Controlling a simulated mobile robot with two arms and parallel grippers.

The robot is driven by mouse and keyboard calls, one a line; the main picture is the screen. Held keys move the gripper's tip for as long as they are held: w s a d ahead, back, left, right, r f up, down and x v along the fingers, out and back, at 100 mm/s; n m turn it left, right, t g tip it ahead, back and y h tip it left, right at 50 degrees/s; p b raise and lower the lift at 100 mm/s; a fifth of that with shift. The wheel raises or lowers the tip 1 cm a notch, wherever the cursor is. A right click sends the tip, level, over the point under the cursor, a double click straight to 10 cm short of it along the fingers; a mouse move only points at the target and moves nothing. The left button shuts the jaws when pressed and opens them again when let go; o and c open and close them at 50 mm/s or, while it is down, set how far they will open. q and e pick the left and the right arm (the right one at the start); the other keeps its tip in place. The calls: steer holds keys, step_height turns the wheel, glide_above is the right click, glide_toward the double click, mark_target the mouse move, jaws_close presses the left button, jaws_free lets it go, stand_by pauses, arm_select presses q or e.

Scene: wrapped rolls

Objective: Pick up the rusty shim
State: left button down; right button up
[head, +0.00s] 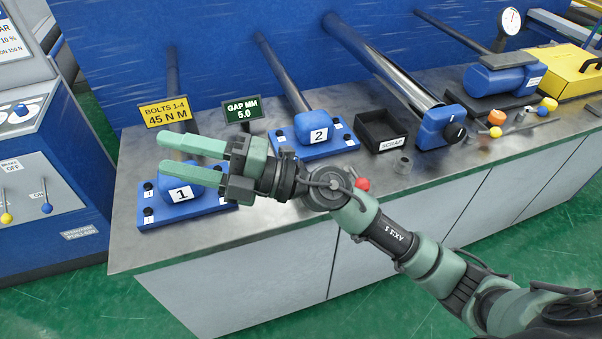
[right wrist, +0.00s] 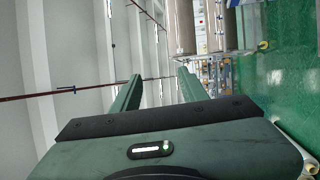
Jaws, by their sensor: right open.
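I cannot make out a rusty shim in either view. My right gripper (head: 160,153) reaches in from the right in the head view, its two green fingers apart with nothing between them. It appears in front of and above the blue block labelled 1 (head: 200,197), partly hiding that block. In the right wrist view the same gripper (right wrist: 158,86) shows its fingers spread and empty, with walls and green floor beyond. My left gripper is not in view.
A blue block labelled 2 (head: 319,134) stands on the grey bench (head: 290,215). A black SCRAP tray (head: 370,134), a small grey cylinder (head: 402,165) and a red knob (head: 362,184) are to its right. Signs (head: 242,110) stand behind.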

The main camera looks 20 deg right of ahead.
step_height(320, 180, down, 12)
steer(key=d+n+g+h, duration=0.2)
steer(key=n+g+h, duration=0.3)
steer(key=n+h, duration=0.3)
steer(key=w+d+f+m+t+h, duration=0.15)
steer(key=w+d+h, duration=0.35)
steer(key=d, duration=0.5)
steer(key=w+d+f+m+t+h, duration=0.15)
steer(key=w+d+h, duration=0.25)
steer(key=d+h, duration=0.45)
steer(key=shift+g+y, duration=0.4)
steer(key=shift+y, duration=0.45)
steer(key=w+f+p, duration=0.1)
steer(key=f, duration=0.1)
steer(key=d+f+p, duration=0.1)
steer(key=w+d+f+p, duration=0.1)
steer(key=f, duration=0.1)
steer(key=shift+w+d+f, duration=0.25)
steer(key=shift+w+f, duration=0.05)
steer(key=shift+w, duration=0.05)
steer(key=shift+w+a+f, duration=0.1)
steer(key=shift+w+f, duration=0.15)
steer(key=shift+f, duration=0.35)
jaws_close()
